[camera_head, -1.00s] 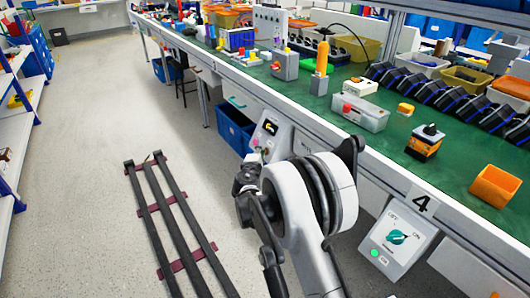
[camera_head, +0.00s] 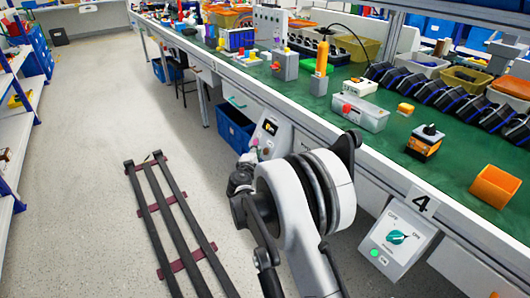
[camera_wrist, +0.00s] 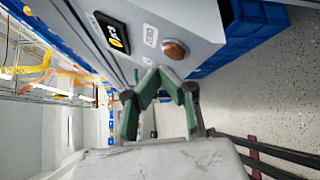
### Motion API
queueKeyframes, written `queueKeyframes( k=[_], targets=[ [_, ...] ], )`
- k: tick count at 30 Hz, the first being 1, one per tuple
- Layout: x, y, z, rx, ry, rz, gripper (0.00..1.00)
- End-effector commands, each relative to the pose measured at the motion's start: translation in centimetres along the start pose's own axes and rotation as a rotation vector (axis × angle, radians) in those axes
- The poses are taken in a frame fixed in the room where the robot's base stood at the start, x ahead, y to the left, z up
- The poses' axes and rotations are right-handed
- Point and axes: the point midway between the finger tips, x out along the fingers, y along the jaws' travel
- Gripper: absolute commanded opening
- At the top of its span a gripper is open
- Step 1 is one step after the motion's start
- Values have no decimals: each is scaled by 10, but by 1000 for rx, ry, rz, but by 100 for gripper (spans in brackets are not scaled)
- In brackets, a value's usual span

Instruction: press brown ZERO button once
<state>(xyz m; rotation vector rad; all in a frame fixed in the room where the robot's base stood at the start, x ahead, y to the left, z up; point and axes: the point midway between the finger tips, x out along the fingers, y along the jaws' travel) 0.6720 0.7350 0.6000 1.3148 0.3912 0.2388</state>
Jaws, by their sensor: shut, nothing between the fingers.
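The brown round button (camera_wrist: 174,49) sits on the face of a grey box (camera_wrist: 200,22) in the wrist view. I see no clear contact, and the exact gap in depth cannot be told. In the head view the same box (camera_head: 273,134) hangs at the bench front. There my arm hides my fingertips, and I cannot make out the brown button.
A blue bin (camera_head: 233,128) stands under the bench. The green bench top (camera_head: 455,177) holds several devices. The floor to the left is mostly open.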

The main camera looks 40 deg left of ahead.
Motion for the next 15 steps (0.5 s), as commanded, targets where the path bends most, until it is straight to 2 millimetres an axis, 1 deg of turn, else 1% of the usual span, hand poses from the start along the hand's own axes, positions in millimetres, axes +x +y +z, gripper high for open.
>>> queueKeyframes(
  k=[15],
  targets=[
    [-30, 22, -22, 1, 0, 0, 0]
  ],
)
